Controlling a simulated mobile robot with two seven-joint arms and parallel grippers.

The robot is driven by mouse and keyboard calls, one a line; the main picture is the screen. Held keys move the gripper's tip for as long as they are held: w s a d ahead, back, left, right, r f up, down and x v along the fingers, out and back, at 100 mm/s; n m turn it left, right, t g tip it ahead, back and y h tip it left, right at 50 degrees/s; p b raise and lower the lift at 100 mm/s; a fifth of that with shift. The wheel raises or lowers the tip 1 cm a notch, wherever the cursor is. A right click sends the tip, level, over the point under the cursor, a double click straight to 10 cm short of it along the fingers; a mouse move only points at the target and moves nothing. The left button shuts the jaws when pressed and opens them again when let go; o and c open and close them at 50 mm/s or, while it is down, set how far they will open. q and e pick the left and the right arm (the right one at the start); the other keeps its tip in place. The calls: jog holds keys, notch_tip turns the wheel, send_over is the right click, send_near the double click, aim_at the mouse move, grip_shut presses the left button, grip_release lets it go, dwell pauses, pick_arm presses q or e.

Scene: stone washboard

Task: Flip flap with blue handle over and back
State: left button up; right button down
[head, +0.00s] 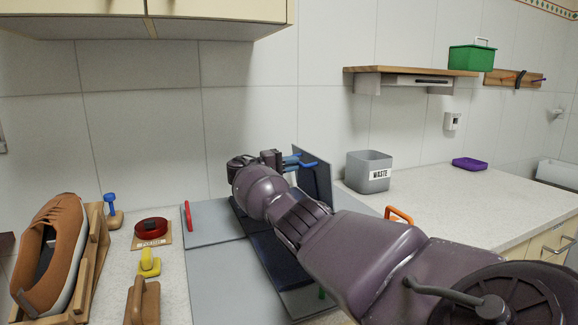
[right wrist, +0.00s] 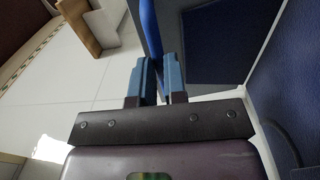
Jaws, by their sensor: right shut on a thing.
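The flap (head: 317,180) is a dark panel standing steeply upright on the counter in the head view. Its blue handle (head: 308,165) is near its top edge. My right gripper (head: 290,161) is at that handle and shut on it. In the right wrist view, the blue handle (right wrist: 150,28) rises from between the blue fingertips (right wrist: 158,72), with the dark flap (right wrist: 205,40) beside it. My right arm hides much of the board under the flap in the head view. My left gripper is not in view.
Grey panels (head: 215,262) lie left of my arm, with a red handle (head: 187,216). An orange handle (head: 399,214) is to the right. A grey waste bin (head: 368,177) stands behind. A shoe (head: 48,250) in a wooden rack is at left. A wall cabinet (head: 215,12) hangs above.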

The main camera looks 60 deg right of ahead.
jog(key=shift+a+f+g, duration=0.25)
jog(key=shift+f+g, duration=0.15)
jog(key=shift+f, duration=0.6)
jog(key=shift+h, duration=0.3)
jog(key=c, duration=1.2)
grip_release()
jog(key=shift+s+d+r, duration=0.1)
jog(key=shift+d, duration=0.1)
jog(key=shift+o, duration=0.2)
jog(key=shift+r, duration=0.15)
jog(key=shift+w+a+r, duration=0.15)
jog(key=shift+w, duration=0.05)
jog(key=v, duration=0.4)
jog(key=b+v, duration=0.1)
jog(key=v, duration=0.4)
jog(key=shift+w+a+f, duration=0.2)
jog(key=shift+a+f, duration=0.05)
jog(key=shift+f, duration=0.05)
jog(key=shift+w+a, duration=0.25)
jog(key=shift+a, duration=0.2)
jog(key=shift+r, duration=0.1)
